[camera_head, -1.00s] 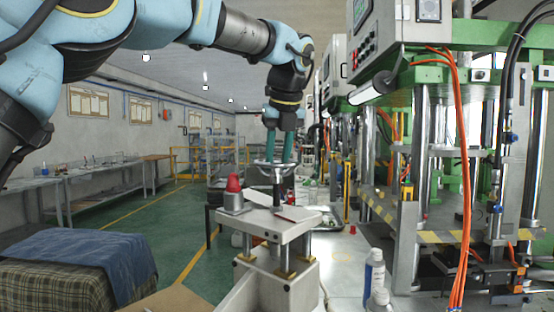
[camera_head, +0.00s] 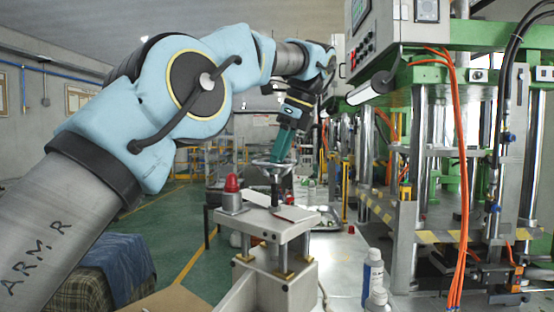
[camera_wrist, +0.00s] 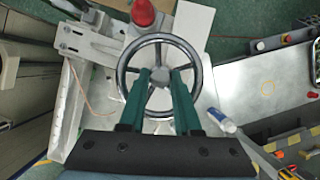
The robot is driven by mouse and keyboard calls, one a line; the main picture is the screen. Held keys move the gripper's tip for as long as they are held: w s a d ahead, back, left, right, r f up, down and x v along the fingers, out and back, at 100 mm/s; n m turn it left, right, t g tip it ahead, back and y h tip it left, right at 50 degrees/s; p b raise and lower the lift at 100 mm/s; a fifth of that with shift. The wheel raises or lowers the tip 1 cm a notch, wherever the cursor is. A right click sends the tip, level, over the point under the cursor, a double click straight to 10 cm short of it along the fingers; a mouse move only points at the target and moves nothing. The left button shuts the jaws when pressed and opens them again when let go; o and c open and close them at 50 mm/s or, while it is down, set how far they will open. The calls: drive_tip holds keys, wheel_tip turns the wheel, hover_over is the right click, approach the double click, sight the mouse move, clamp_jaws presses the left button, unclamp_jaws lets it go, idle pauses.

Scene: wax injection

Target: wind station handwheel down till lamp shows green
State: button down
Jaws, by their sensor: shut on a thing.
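The handwheel (camera_head: 262,164) is a metal ring with spokes on a dark upright shaft above the station (camera_head: 262,222). In the wrist view the handwheel (camera_wrist: 160,38) is seen from above, its hub between my fingertips. My gripper (camera_head: 279,160) comes down on it tilted, with teal fingers. In the wrist view my gripper (camera_wrist: 162,78) is shut on the handwheel near its hub; the exact contact is hard to see. The lamp (camera_head: 232,183) stands left of the wheel on a grey base and looks red. It is also red in the wrist view (camera_wrist: 143,12).
A green-framed press (camera_head: 430,150) with orange hoses stands close on the right. White bottles (camera_head: 374,272) stand on the bench right of the station. A blue cloth (camera_head: 125,262) covers a stack at lower left. The green floor (camera_head: 160,230) beyond is open.

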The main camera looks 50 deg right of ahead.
drive_tip(key=shift+n, duration=0.5)
drive_tip(key=shift+y, duration=0.3)
drive_tip(key=c, duration=0.6)
unclamp_jaws()
